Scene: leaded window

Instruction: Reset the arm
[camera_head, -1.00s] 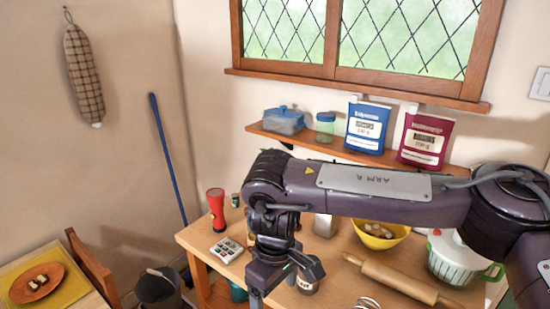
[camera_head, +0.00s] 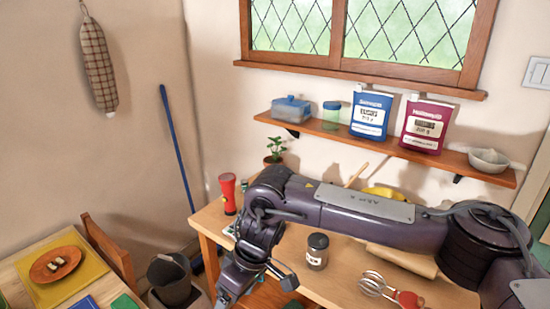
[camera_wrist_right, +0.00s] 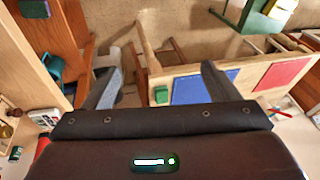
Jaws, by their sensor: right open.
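My right arm reaches across the head view from the right edge, over the wooden worktable (camera_head: 345,283). Its gripper (camera_head: 224,297) hangs down at the front left end of that table, near the bottom edge of the picture. In the right wrist view the right gripper (camera_wrist_right: 158,85) has its two dark fingers wide apart with nothing between them. Beyond the fingers lie the floor and a second table (camera_wrist_right: 260,75) with a blue and a red mat. My left gripper is not in view.
A jar (camera_head: 317,250), a whisk (camera_head: 375,284) and a red flashlight (camera_head: 228,194) are on the worktable near the arm. A wall shelf (camera_head: 345,145) holds several items behind it. A dark bin (camera_head: 170,280) stands on the floor to the left.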

